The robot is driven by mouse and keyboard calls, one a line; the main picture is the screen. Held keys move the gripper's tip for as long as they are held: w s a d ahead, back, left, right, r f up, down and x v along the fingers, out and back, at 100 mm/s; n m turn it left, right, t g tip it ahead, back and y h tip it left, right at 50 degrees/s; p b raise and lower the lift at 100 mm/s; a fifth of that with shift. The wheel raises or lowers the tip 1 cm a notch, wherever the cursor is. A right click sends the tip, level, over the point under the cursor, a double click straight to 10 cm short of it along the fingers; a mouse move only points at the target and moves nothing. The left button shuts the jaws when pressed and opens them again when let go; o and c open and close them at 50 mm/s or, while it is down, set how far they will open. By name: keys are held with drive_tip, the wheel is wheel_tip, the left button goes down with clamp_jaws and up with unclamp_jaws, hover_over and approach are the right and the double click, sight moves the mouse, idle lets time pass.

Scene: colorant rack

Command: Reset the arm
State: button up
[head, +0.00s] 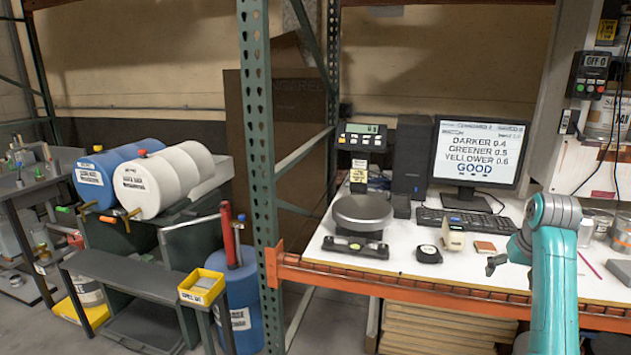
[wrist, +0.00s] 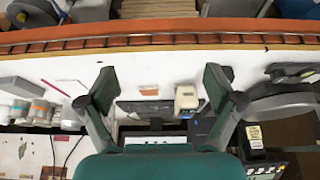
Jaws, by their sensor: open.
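My arm is teal and rises at the right of the head view. My gripper (head: 497,264) hangs over the front part of the white worktop (head: 310,250), left of the arm. In the wrist view my gripper (wrist: 160,92) has its two dark fingers spread wide apart, open.
A round scale (head: 362,215), keyboard (head: 470,220) and monitor (head: 479,155) stand on the worktop. An orange rack beam (head: 420,287) runs along its front edge. A green upright (head: 258,140) stands left. Cans (head: 603,224) sit behind my arm. Drums (head: 158,182) lie far left.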

drive_tip(key=s+a+f+t, duration=0.1)
drive_tip(key=s+a+f, duration=0.15)
drive_tip(key=f, duration=0.55)
drive_tip(key=s+a+f+t, duration=0.15)
drive_tip(key=a+f, duration=0.25)
drive_tip(key=f, duration=0.4)
drive_tip(key=s+a+f, duration=0.2)
drive_tip(key=a+f, duration=0.1)
drive_tip(key=f, duration=0.6)
drive_tip(key=s+a+f+n+t, duration=0.1)
drive_tip(key=s+a+f, duration=0.4)
drive_tip(key=s, duration=0.3)
drive_tip(key=s+a+f+t, duration=0.1)
drive_tip(key=s+a+f, duration=0.3)
drive_tip(key=s+f, duration=0.3)
drive_tip(key=s+a+r+n+t, duration=0.15)
drive_tip(key=s+a, duration=0.25)
drive_tip(key=s, duration=0.7)
drive_tip(key=s+a+r+t, duration=0.2)
drive_tip(key=s+a, duration=0.1)
drive_tip(key=s, duration=0.8)
drive_tip(key=s+a+r+t+y, duration=0.1)
drive_tip(key=s+a+r+t, duration=0.1)
drive_tip(key=s+r, duration=1.3)
drive_tip(key=shift+s+a+r+n, duration=0.35)
drive_tip(key=shift+s+a, duration=0.1)
drive_tip(key=shift+s, duration=0.2)
